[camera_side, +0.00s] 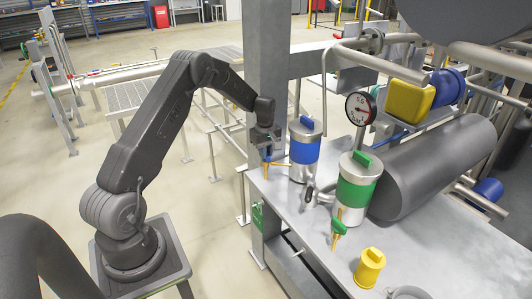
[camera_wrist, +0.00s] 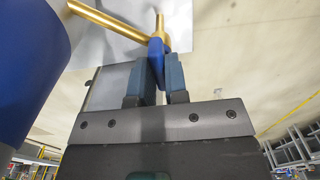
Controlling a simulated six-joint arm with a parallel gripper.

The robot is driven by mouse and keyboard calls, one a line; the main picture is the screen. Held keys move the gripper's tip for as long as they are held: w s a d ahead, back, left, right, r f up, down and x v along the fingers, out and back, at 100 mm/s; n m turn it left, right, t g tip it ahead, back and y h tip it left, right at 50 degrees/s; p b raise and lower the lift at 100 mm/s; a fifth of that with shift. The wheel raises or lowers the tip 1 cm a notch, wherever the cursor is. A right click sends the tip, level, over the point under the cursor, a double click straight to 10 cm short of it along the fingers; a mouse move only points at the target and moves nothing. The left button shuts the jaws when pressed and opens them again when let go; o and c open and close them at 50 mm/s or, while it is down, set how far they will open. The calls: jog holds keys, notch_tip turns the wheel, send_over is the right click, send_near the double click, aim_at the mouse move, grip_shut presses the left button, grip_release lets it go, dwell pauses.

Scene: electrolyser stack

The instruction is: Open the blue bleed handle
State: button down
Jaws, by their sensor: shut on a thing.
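The blue bleed handle (camera_wrist: 156,52) sits between my gripper's two fingers in the wrist view, below a brass bleed pipe (camera_wrist: 115,22). My gripper (camera_wrist: 160,80) is shut on it, and the fingers hide part of the handle. In the side view my gripper (camera_side: 267,146) is at the near left of the blue-banded canister (camera_side: 304,152), with a little of the blue handle (camera_side: 267,155) showing under it. The brass pipe (camera_side: 279,164) runs from there towards the canister. The canister's blue side (camera_wrist: 28,60) fills the left of the wrist view.
A yellow cap (camera_side: 369,267) is on the grey bench (camera_side: 440,240). A grey column (camera_side: 268,75) rises close behind my gripper.

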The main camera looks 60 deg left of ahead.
jog(key=n, duration=0.4)
jog(key=shift+n, duration=1.3)
jog(key=c, duration=1)
grip_release()
jog(key=shift+r, duration=0.1)
jog(key=shift+r, duration=3.4)
